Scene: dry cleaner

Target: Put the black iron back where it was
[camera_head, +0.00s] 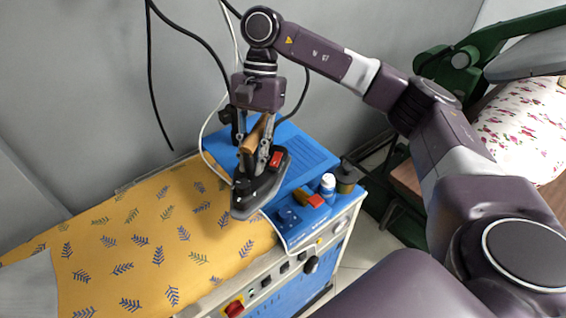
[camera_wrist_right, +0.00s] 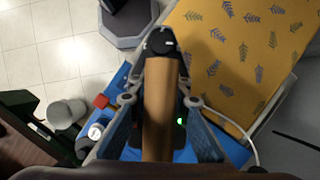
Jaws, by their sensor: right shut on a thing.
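The black iron (camera_head: 262,190) with a wooden handle (camera_head: 257,133) is in my right gripper (camera_head: 255,150). The right gripper is shut on the handle, which also shows between the fingers in the right wrist view (camera_wrist_right: 160,105). I cannot tell whether the iron's sole touches the surface below. My left gripper is not in view.
A small white-and-blue bottle (camera_head: 327,185), a dark container (camera_head: 347,178) and a red-and-orange item (camera_head: 316,200) stand on the blue surface near the iron. Cables hang by the grey wall. A green press machine (camera_head: 460,60) stands at the right. The yellow board is mostly clear.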

